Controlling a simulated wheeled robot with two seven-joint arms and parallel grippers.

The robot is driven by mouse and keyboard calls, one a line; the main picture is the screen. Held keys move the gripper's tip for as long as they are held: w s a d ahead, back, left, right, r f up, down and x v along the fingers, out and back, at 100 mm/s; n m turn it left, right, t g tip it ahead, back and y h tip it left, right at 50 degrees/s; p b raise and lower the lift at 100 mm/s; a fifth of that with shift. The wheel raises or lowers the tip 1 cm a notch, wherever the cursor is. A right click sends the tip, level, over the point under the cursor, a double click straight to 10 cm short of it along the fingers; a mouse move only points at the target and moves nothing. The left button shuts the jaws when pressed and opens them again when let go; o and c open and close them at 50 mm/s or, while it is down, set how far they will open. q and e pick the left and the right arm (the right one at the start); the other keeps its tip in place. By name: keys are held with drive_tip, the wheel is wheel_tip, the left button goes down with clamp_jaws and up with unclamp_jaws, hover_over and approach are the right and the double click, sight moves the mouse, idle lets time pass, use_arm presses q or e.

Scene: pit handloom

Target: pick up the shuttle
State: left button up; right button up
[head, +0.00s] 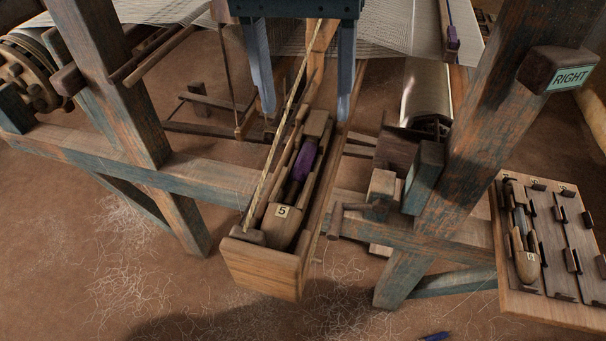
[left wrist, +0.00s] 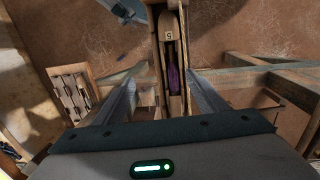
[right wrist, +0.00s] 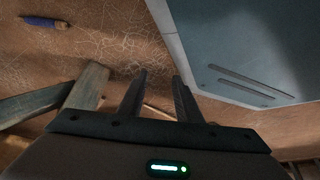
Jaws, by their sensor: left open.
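The shuttle (head: 280,224) is a wooden boat marked 5 with a purple thread bobbin (head: 304,160) in its middle. It lies lengthwise in the narrow wooden shuttle box (head: 265,270) at the loom's near end. My left gripper (head: 306,114) is open above the far part of the box, its fingers spread to either side and not holding the shuttle. In the left wrist view the shuttle (left wrist: 170,52) lies between the finger lines. My right gripper (right wrist: 160,76) is open and empty, away from the shuttle; it is not seen in the head view.
A rack (head: 550,308) at the right holds another wooden shuttle (head: 525,264). A cord (head: 284,120) runs slantwise over the box.

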use_arm(q)
drive_tip(key=shift+w+a+r+t+y, duration=0.3)
drive_tip(key=shift+w+a+r+y, duration=0.15)
drive_tip(key=shift+a, duration=0.25)
drive_tip(key=shift+f, duration=0.2)
use_arm(e)
drive_tip(key=shift+s+d, duration=0.1)
drive_tip(key=shift+s, duration=0.1)
use_arm(q)
wheel_tip(320, 180, down, 12)
drive_tip(key=p, duration=0.3)
use_arm(e)
drive_tip(key=s+d+f+g+h, duration=0.1)
drive_tip(key=s+d+g, duration=0.2)
drive_tip(key=s, duration=0.8)
drive_tip(key=shift+s+d+f, duration=0.2)
drive_tip(key=shift+s+d, duration=0.15)
drive_tip(key=shift+d, duration=0.5)
use_arm(q)
drive_tip(key=shift+w, duration=0.1)
